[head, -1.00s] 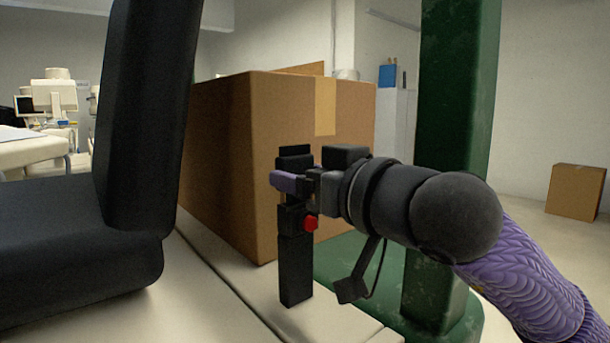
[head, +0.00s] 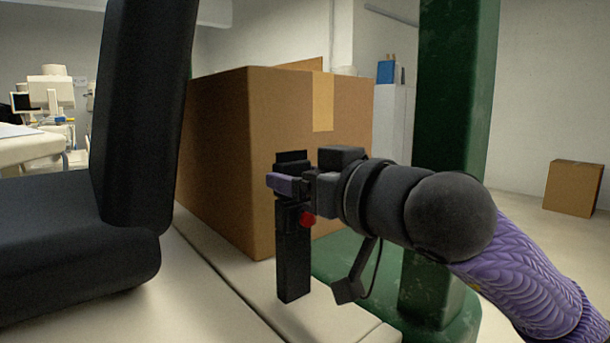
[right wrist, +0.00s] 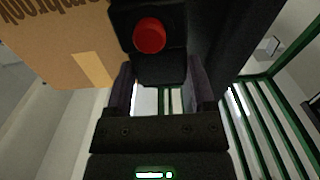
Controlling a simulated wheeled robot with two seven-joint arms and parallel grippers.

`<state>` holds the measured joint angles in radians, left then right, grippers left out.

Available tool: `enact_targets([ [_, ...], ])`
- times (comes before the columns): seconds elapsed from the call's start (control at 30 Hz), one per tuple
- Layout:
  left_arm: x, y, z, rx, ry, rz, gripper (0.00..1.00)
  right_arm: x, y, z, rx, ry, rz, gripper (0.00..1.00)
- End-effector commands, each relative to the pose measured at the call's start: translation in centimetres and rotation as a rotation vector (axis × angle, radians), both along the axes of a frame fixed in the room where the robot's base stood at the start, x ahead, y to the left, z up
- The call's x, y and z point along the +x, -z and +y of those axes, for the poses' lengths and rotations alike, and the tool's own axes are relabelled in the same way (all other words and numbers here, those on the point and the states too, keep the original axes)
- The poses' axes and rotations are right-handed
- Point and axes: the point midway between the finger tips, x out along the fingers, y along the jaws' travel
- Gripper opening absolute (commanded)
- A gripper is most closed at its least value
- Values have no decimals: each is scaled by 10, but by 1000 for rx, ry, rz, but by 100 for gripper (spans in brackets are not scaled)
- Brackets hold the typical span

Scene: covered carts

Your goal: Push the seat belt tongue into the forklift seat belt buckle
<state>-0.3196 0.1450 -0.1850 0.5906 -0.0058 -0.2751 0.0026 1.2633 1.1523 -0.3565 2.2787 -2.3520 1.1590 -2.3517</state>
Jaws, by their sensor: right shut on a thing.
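The seat belt buckle (head: 293,262) is a black upright stalk with a red button near its top, beside the seat. The red button also shows in the right wrist view, on the black buckle body (right wrist: 150,62). My right gripper (head: 284,184), with purple fingers, is shut on the black seat belt tongue (head: 291,159), whose upper part sticks up above the fingers. The fingers are just above the buckle's top. The tongue's lower end is hidden by the fingers, so I cannot tell if it is inside the buckle. My left gripper is not in view.
The black seat (head: 60,240) and its backrest (head: 142,110) stand at left. A large cardboard box (head: 225,150) is close behind the buckle. A green post (head: 455,85) rises behind my right arm. A smaller box (head: 574,188) is far right.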

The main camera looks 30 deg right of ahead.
Motion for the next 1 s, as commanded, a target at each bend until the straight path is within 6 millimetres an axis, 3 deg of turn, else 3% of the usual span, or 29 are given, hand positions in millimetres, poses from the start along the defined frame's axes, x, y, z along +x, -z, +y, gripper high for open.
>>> enact_targets([
  [0.03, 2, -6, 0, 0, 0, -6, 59, -3, -16, -2, 0, 4, -32, 0],
  [0.3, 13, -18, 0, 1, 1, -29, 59, -3, -29, -2, 1, 4, -28, 0],
  [1.0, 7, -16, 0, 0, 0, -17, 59, 0, -25, -1, -9, 1, -37, 0],
])
